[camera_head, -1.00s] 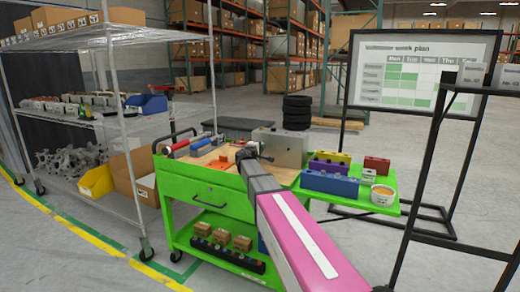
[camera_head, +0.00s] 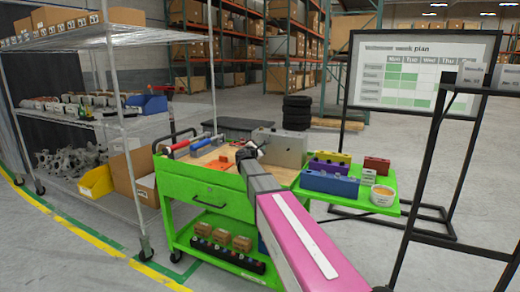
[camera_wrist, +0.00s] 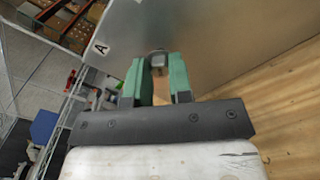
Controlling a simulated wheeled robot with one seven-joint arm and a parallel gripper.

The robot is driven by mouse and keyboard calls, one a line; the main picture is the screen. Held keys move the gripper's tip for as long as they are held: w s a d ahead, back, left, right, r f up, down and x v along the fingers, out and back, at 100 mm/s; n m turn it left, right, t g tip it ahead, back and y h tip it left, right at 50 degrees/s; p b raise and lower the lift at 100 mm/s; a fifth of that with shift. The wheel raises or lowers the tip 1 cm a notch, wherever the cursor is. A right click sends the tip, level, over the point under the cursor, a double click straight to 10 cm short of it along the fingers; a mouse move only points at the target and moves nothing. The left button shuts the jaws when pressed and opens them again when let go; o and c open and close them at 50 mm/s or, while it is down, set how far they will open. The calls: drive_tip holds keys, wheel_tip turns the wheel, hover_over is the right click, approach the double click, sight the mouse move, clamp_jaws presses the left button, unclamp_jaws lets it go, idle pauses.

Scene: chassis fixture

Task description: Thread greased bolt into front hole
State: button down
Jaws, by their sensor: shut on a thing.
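My gripper (camera_head: 248,152) is over the green cart's wooden top, beside a grey metal block (camera_head: 285,149). In the wrist view my gripper (camera_wrist: 157,74) has green fingers shut on a small dark metal bolt (camera_wrist: 158,58), whose end shows between the fingertips. The block's broad grey face (camera_wrist: 225,45), with an "A" label at its left edge, lies just beyond the fingers. The front hole cannot be seen in either view. I cannot tell whether the bolt touches the block or carries grease.
Blue (camera_head: 330,183), purple, yellow and red blocks stand on the cart's right side, with a white tub of orange contents (camera_head: 382,196). Red- and blue-handled tools lie at the left of the top. A wire shelf (camera_head: 110,120) stands left; a black frame stands right.

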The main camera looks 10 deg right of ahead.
drive_tip(key=shift+w+d, duration=0.1)
drive_tip(key=shift+w, duration=0.1)
drive_tip(key=m, duration=0.7)
drive_tip(key=shift+w, duration=0.1)
drive_tip(key=shift+m, duration=0.3)
drive_tip(key=m, duration=0.7)
drive_tip(key=shift+w+d, duration=0.1)
